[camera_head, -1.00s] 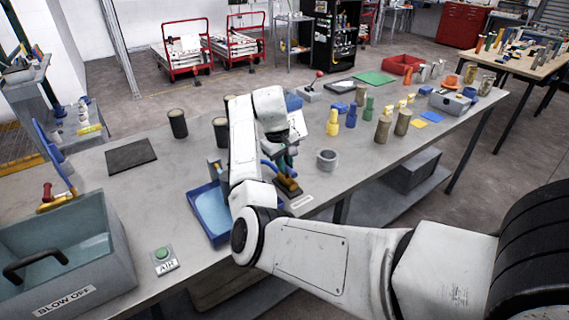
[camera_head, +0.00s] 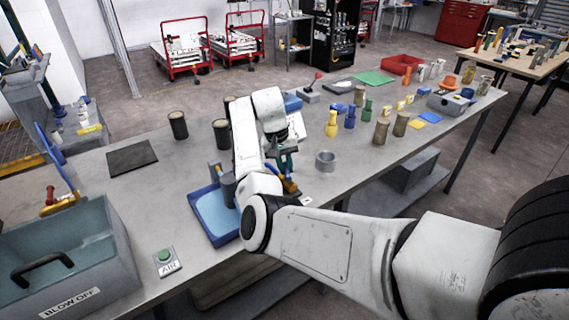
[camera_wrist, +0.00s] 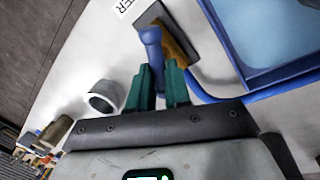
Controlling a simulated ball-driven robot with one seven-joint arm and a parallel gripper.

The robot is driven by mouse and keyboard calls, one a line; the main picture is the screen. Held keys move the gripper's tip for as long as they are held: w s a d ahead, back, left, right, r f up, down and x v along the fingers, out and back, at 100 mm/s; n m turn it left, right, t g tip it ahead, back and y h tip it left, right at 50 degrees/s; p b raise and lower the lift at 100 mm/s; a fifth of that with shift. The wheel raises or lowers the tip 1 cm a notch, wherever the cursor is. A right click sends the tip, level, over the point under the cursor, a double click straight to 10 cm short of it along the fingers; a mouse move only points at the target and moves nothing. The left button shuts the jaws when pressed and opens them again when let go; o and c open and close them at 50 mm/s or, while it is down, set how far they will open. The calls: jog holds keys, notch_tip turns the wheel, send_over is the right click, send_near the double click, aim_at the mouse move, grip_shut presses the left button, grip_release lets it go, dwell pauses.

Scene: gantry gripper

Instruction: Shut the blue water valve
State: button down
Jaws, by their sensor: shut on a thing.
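The water valve has a brass-yellow body (camera_wrist: 178,42) on a dark base plate (camera_wrist: 153,14), and its body also shows in the head view (camera_head: 289,186). Its blue handle (camera_wrist: 150,42) points back toward my gripper in the wrist view. My gripper (camera_wrist: 158,68) has green fingers shut on the end of the blue handle, one on each side. In the head view my gripper (camera_head: 285,158) is above the valve, and my arm partly covers both. A white label (camera_wrist: 125,6) ending in "TER" lies beside the base.
A blue tray (camera_head: 194,204) stands left of the valve, with a blue hose (camera_wrist: 250,95) running near it. A grey cup (camera_head: 325,161) stands close on the right. Several bottles and cylinders stand farther along the bench.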

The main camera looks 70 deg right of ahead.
aim_at(285, 164)
jog(key=m, duration=0.4)
jog(key=m+y, duration=0.1)
jog(key=m, duration=0.1)
jog(key=shift+s+d, duration=0.15)
jog(key=shift+s, duration=0.1)
jog(key=m, duration=0.4)
jog(key=m+y, duration=0.1)
jog(key=m, duration=0.1)
jog(key=shift+s, duration=0.25)
jog(key=c, duration=1.1)
grip_release()
notch_tip(285, 164, up, 11)
jog(key=w+d+p, duration=0.1)
jog(key=shift+w+f, duration=0.2)
jog(key=shift+w, duration=0.2)
